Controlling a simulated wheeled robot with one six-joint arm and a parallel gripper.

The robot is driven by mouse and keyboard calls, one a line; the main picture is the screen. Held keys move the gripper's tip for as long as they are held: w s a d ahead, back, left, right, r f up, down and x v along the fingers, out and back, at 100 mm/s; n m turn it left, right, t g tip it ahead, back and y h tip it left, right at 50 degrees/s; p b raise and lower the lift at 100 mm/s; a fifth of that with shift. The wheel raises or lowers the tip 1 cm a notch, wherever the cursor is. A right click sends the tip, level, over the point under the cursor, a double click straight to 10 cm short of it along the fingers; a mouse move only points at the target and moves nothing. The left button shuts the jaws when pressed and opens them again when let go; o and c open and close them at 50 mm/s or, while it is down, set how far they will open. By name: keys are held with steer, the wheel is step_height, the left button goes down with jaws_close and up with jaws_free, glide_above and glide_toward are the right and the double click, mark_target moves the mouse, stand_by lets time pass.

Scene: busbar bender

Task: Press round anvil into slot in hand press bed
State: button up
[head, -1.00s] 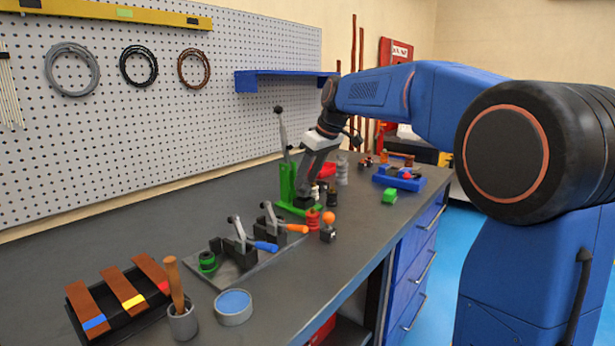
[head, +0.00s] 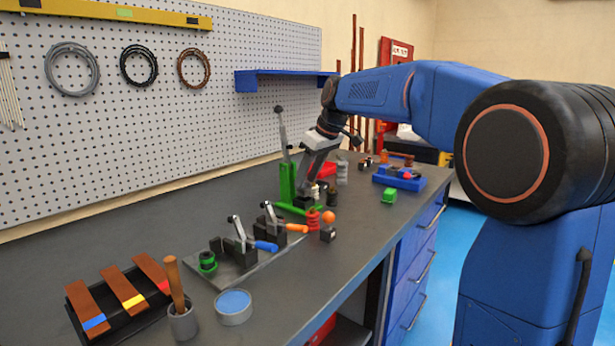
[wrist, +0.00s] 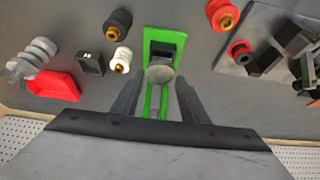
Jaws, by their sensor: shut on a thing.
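The green hand press (head: 287,182) stands on the bench with its lever raised; its green frame also shows in the wrist view (wrist: 152,102). My gripper (head: 305,193) is at the press, low over its bed. In the wrist view its two fingers (wrist: 160,82) are shut on a grey round-topped piece, the round anvil (wrist: 160,74). The anvil is over the green frame, just in front of a dark block (wrist: 163,50) in the press. The anvil's lower end and the slot are hidden, so I cannot tell whether it is seated.
Toggle clamps (head: 240,240) are nearer left. White (wrist: 122,58) and black (wrist: 117,24) spools and a red tray (wrist: 54,85) lie nearby.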

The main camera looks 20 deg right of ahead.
mark_target(307, 187)
steer(key=shift+f, duration=1.55)
steer(key=o, duration=1.3)
steer(key=shift+o, duration=0.2)
steer(key=v, duration=1.7)
steer(key=shift+r, duration=0.2)
steer(key=shift+s+d, duration=0.1)
steer(key=shift+s, duration=0.05)
